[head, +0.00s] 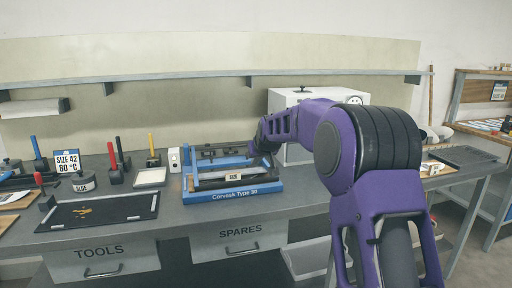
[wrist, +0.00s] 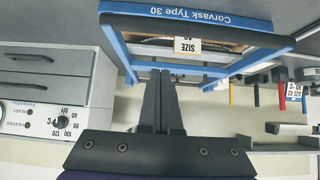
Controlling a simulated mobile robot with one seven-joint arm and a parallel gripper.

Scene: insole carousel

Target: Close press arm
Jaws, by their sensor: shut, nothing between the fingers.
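The blue press (head: 232,190), lettered "Corvask Type 30", stands on the bench left of my arm. Its blue side bars and dark crosspiece form a frame at its back; whether this press arm is raised or lowered is hard to tell. A pale piece with a size label lies across its front. The press (wrist: 205,12) shows upside down in the wrist view, with the size label (wrist: 187,45). My gripper (wrist: 160,75) is shut and empty, its fingertips close to the blue frame; contact cannot be told. In the head view my arm partly hides the gripper at the press's right end.
A white oven-like box (head: 290,97) stands behind my arm; its dial and grey drawers (wrist: 45,75) show in the wrist view. Left of the press are a white switch box (head: 174,160), upright tool handles and a black tray (head: 98,211). A shelf (head: 180,76) runs above.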

